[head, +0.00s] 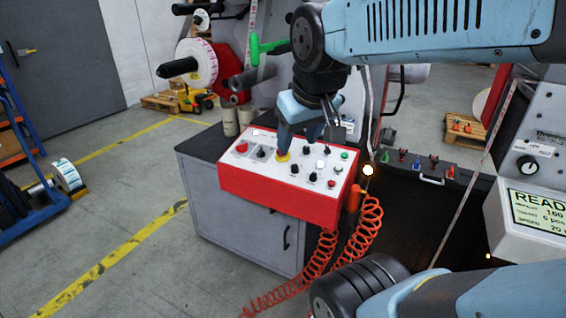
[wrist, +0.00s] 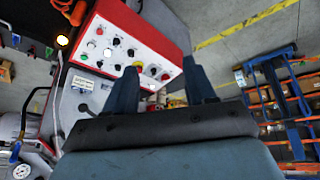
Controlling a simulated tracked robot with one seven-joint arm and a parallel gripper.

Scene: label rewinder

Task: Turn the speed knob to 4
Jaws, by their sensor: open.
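A red control box (head: 295,190) with a white sloping panel (head: 270,163) stands on a dark-topped grey cabinet. The panel carries several black knobs, such as one at its left part (head: 261,153), plus buttons and lamps. Their labels are too small to read, so I cannot tell which is the speed knob. My gripper (head: 298,145) is open, fingers down, over the panel's back middle near a yellow-ringed control (head: 283,157), which it partly hides. In the wrist view, the box (wrist: 150,35) lies beyond the spread fingers of my gripper (wrist: 160,70), with nothing between them.
Another black knob (head: 527,165) sits on a grey machine with a display (head: 540,212) at the right. Orange coiled hoses (head: 325,250) hang at the box's right front. A green handle (head: 266,47) and reels stand behind. The floor at left front is clear.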

